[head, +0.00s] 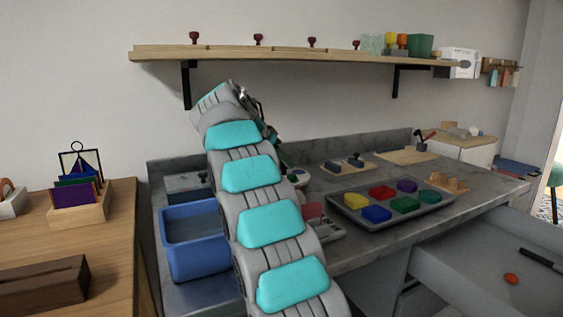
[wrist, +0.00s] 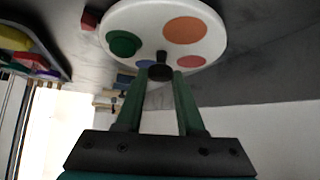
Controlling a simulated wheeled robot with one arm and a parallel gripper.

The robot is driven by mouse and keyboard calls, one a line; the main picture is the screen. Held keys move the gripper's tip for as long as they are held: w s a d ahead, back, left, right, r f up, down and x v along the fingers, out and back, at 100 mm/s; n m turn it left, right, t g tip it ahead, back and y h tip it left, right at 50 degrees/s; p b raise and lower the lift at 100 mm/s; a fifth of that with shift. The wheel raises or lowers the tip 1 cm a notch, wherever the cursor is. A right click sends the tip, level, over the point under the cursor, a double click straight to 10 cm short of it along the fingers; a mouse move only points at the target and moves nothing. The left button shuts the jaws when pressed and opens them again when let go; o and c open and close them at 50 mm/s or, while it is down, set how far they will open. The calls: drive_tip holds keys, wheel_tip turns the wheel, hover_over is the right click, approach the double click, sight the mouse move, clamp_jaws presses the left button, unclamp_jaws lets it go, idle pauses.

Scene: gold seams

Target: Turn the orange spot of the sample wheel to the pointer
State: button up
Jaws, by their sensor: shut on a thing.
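The sample wheel (wrist: 150,22) is a white disc at the top of the wrist view. It carries an orange spot (wrist: 185,30), a green spot (wrist: 124,44), a pink-red spot (wrist: 191,62) and a partly hidden blue spot (wrist: 146,64). My gripper (wrist: 161,76) is shut on the wheel's dark knob (wrist: 160,57), with its green fingers on either side. The orange spot is at the upper right of the knob in this view. In the head view, the wheel (head: 299,176) shows only partly beside my arm. I cannot make out the pointer.
A blue bin (head: 195,262) stands left of my arm on the grey counter. A grey tray (head: 352,212) with several coloured blocks sits to the right. An open drawer (head: 480,285) sticks out at the lower right.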

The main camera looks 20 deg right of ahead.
clamp_jaws()
idle(0.8)
